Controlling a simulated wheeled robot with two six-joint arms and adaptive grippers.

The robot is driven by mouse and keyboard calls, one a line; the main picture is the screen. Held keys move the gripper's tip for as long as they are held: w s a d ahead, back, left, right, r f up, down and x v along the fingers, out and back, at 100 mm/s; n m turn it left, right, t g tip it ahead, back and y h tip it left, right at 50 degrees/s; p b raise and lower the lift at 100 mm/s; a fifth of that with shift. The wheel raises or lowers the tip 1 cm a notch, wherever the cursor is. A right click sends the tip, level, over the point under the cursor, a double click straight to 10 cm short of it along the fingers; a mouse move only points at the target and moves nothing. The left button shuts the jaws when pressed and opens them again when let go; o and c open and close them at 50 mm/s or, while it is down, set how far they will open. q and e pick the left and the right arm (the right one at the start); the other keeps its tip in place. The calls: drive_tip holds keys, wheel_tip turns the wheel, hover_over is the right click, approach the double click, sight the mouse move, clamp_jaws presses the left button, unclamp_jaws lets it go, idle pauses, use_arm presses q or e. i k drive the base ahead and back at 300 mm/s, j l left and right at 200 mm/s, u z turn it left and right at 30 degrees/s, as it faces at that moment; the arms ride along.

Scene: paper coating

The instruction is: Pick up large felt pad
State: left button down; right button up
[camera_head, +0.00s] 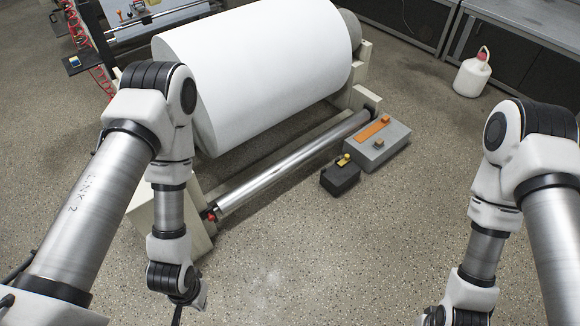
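A flat orange strip (372,128) lies on top of a grey box (392,148) on the floor, right of the white roll. A small grey block with an orange-brown top (379,143) sits beside the strip on the same box. I cannot tell for certain which of these is the large felt pad. My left arm comes down at the left, and its wrist ends near the bottom edge. My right arm comes down at the right and runs out of the bottom edge. Neither gripper can be made out, and both arms are apart from the box.
A large white paper roll (265,65) rests on a stand, with a shiny metal roller (290,168) in front. A black box (341,179) with a yellow piece (344,159) stands beside the grey box. A white jug (472,76) stands at upper right. The front floor is clear.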

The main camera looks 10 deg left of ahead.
sight(378, 144)
drive_tip(key=i+l+u, duration=0.3)
drive_tip(key=i+l, duration=0.55)
drive_tip(key=i, duration=0.45)
drive_tip(key=i+l+u, duration=0.35)
drive_tip(key=i+l, duration=0.8)
